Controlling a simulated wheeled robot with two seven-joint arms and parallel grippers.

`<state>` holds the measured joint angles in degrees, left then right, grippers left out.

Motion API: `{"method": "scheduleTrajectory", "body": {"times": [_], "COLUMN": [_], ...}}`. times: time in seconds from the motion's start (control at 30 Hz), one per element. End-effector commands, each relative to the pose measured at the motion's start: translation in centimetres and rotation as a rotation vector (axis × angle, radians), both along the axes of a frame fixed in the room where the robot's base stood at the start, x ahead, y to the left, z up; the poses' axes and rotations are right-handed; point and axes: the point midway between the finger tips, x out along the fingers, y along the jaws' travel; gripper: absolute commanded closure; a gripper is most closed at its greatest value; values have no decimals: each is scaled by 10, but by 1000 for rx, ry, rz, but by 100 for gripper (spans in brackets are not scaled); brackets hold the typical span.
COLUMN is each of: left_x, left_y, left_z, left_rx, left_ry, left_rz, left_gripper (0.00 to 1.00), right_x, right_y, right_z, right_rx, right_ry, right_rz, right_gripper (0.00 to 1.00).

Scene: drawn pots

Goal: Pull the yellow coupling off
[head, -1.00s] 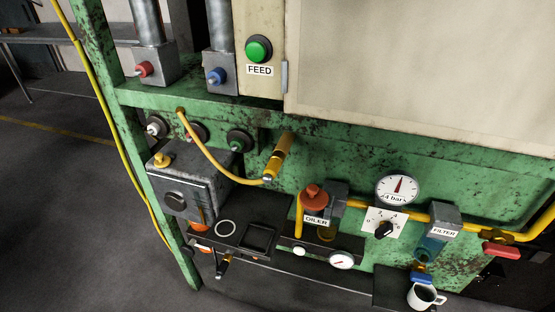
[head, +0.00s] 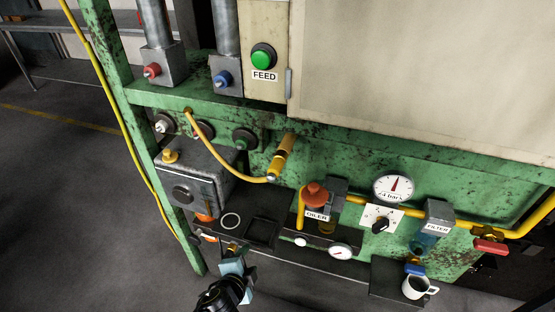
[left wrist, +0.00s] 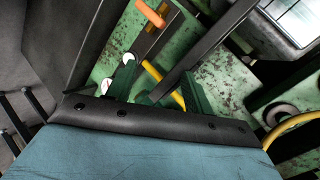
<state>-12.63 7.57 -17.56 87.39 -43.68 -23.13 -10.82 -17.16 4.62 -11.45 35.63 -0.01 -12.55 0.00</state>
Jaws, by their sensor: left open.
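The yellow coupling (head: 284,156) is a short yellow cylinder with a dark band, standing out from the green panel in the middle of the head view. A yellow hose (head: 222,163) runs from its lower end up left to the panel. My left gripper (head: 234,254) is at the bottom of the head view, below and left of the coupling and well apart from it. It is open, and I see nothing held in it. Its pale blue body fills the bottom of the left wrist view. My right gripper is not in view.
A grey box (head: 190,180) with a black knob stands left of the coupling. A dark shelf (head: 292,262) runs below, with a white mug (head: 420,287) at its right.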

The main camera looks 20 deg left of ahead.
Motion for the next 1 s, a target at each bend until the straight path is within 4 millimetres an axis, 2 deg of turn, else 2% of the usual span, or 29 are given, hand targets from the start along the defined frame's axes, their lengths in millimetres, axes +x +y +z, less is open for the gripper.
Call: {"method": "scheduleTrajectory", "body": {"times": [0.03, 0.2, 0.3, 0.43, 0.5, 0.6, 1.0], "left_x": [14, 43, 51, 53, 59, 63, 65], "left_y": [-3, -12, -14, -16, -28, -36, -38], "left_z": [35, 139, 191, 236, 237, 240, 240], "left_rx": [39, 173, 239, 296, 358, 401, 408], "left_ry": [-69, -282, -385, -475, -513, -542, -546], "left_rz": [-19, -60, -64, -60, -127, -170, -180], "left_gripper": [48, 48, 48, 48, 48, 48, 48], "right_x": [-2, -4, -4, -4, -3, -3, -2], "right_y": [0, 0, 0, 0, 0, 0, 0], "right_z": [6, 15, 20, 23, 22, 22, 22], "right_rx": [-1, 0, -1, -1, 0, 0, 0], "right_ry": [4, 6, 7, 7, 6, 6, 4], "right_rz": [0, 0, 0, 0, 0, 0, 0], "right_gripper": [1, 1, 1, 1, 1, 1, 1]}}
